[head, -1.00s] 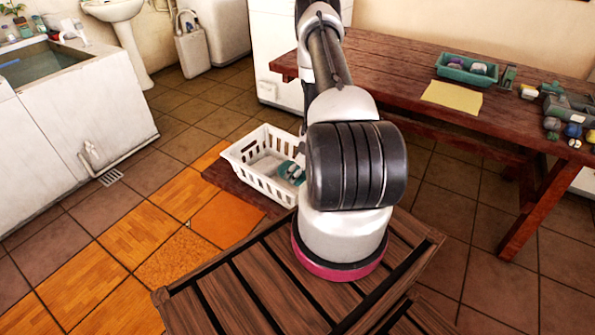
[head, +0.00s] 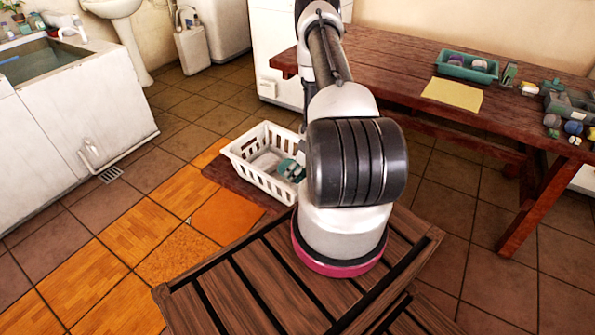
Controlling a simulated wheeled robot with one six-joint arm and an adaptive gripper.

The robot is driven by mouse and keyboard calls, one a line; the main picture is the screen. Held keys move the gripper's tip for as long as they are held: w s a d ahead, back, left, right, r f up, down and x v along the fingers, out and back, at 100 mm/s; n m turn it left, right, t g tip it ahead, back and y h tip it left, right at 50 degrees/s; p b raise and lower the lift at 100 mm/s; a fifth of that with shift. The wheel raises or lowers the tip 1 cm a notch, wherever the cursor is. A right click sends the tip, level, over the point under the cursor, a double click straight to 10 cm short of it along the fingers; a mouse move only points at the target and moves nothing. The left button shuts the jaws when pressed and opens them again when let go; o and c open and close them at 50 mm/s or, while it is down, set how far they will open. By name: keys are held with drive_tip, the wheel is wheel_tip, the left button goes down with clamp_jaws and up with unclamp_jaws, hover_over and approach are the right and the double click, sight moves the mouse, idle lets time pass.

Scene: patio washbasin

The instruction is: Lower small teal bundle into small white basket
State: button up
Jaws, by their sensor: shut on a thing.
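The small white basket (head: 237,158) stands on a low dark-red wooden surface, left of my arm. It has slotted sides, and its right end is hidden behind my arm. A small teal bundle (head: 289,168) with darker and pale patches shows inside the basket outline at its right end, partly hidden by the basket wall and my arm. I cannot tell whether it touches the basket floor. My gripper is hidden behind my own arm, so its fingers and any hold on the bundle do not show.
A red wooden table (head: 420,70) at right carries a teal tray (head: 445,72), a yellow cloth (head: 452,93) and several small items. A slatted wooden surface (head: 240,290) lies in front. A white basin (head: 95,95) stands at left. Tiled floor is open between basin and basket.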

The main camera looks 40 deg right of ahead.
drive_tip(key=o, duration=1.1)
drive_tip(key=shift+o, duration=0.2)
drive_tip(key=shift+r, duration=0.1)
